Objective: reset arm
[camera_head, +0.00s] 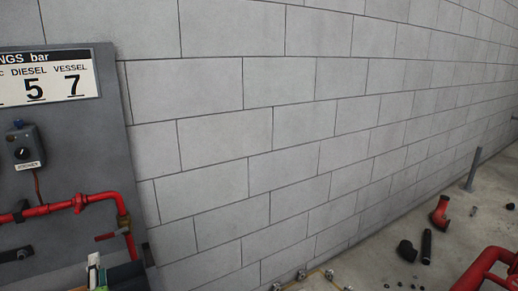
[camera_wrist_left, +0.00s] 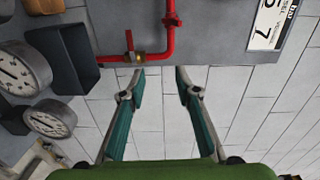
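My left gripper (camera_wrist_left: 160,76) is open in the left wrist view. Its two teal-padded fingers stand apart, with only the grey block wall visible between them. The fingertips appear close below the red pipe in the picture, but I cannot tell the real distance. In the head view, a small part of the left gripper (camera_head: 97,272) shows at the bottom left, in front of the lower panel area. Most of it is cut off there. My right gripper is in neither view.
A grey panel (camera_head: 75,130) carries a sign (camera_head: 50,83), a knob switch (camera_head: 24,148) and red pipe (camera_head: 60,207). Gauges (camera_wrist_left: 50,118) and a dark box (camera_wrist_left: 68,55) show beside the left gripper. Pipe fittings (camera_head: 439,211) lie on the floor at right.

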